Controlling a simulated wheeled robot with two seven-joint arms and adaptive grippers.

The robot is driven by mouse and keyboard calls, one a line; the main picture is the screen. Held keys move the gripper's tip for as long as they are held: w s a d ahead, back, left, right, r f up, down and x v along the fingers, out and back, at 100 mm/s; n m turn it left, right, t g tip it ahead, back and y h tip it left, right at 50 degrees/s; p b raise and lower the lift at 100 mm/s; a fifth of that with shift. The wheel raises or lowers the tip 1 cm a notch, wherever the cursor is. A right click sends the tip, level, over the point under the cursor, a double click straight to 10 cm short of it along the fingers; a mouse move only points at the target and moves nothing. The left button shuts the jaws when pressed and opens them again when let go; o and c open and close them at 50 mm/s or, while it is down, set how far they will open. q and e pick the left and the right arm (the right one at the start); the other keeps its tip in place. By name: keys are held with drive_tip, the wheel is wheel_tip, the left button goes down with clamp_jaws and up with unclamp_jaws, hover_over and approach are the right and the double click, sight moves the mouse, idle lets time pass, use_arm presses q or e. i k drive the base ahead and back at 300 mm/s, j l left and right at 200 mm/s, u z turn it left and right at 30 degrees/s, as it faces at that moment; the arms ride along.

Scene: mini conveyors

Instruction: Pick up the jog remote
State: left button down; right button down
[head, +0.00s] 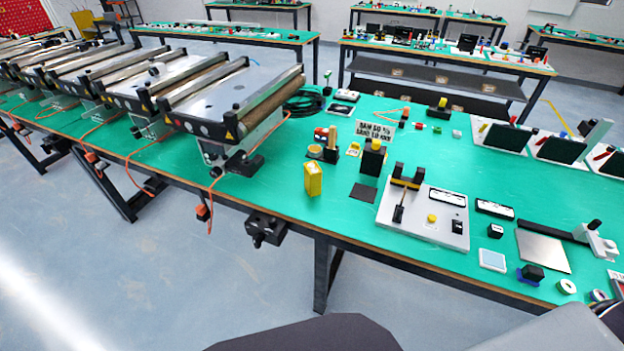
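No object is clearly recognisable as the jog remote. A small black and orange handset-like piece (203,212) hangs on an orange cable below the front edge of the green table, under the nearest conveyor. A yellow box-shaped object (313,178) stands upright on the table to the right of that conveyor. A grey control panel (412,225) with a black lever and a yellow button lies farther right. I cannot tell which of these, if any, is the remote. Neither gripper can be made out; only parts of my own body show along the bottom edge.
The nearest mini conveyor (215,95) stands on the green table (275,205), with several more to its left. A black box (265,229) is fixed under the table edge. A metal plate (543,251) and small parts crowd the right. Floor in front is clear at left.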

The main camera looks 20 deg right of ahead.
sight(313, 181)
drive_tip(key=k+l, duration=0.1)
drive_tip(key=l, duration=0.3)
drive_tip(key=k+l, duration=0.15)
drive_tip(key=l, duration=0.25)
drive_tip(key=k+l, duration=0.1)
drive_tip(key=l, duration=0.3)
drive_tip(key=k+l, duration=0.1)
drive_tip(key=l, duration=0.25)
drive_tip(key=k+l, duration=0.1)
drive_tip(key=l, duration=0.3)
